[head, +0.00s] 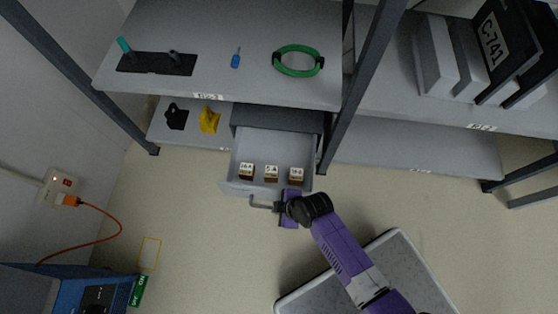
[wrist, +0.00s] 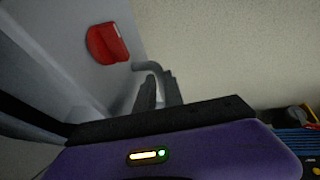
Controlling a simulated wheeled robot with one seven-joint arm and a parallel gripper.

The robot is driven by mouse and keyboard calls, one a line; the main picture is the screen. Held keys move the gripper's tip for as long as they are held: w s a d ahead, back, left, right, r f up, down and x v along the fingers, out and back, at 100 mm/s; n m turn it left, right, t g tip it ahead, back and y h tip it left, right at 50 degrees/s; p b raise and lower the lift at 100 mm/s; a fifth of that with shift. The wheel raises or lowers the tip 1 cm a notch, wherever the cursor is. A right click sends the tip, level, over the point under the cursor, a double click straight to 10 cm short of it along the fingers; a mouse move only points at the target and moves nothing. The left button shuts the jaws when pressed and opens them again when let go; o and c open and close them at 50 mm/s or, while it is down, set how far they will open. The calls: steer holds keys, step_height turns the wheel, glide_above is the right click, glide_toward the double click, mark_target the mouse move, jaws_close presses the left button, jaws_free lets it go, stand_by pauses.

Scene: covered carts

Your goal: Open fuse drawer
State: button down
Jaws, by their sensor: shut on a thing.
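My gripper (head: 280,207) is at the drawer front, shut on the handle. In the wrist view the dark fingers (wrist: 160,92) close around the bent grey handle (wrist: 150,67). A red piece (wrist: 108,43) sits on the grey face beside it.
The upper shelf (head: 220,70) holds a green cable coil (head: 298,60), a blue screwdriver (head: 236,58) and a dark tray (head: 150,63). Black (head: 176,117) and yellow (head: 209,120) items lie below. An orange cord (head: 118,222) runs to a blue unit (head: 75,290). The floor before the drawer is clear leftward.

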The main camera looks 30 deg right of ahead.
steer(key=shift+s+a, duration=0.25)
steer(key=c, duration=1.5)
jaws_free()
steer(key=shift+o, duration=0.2)
steer(key=p+v, duration=0.3)
steer(key=v, duration=0.5)
steer(key=shift+p, duration=0.35)
steer(key=shift+f, duration=0.1)
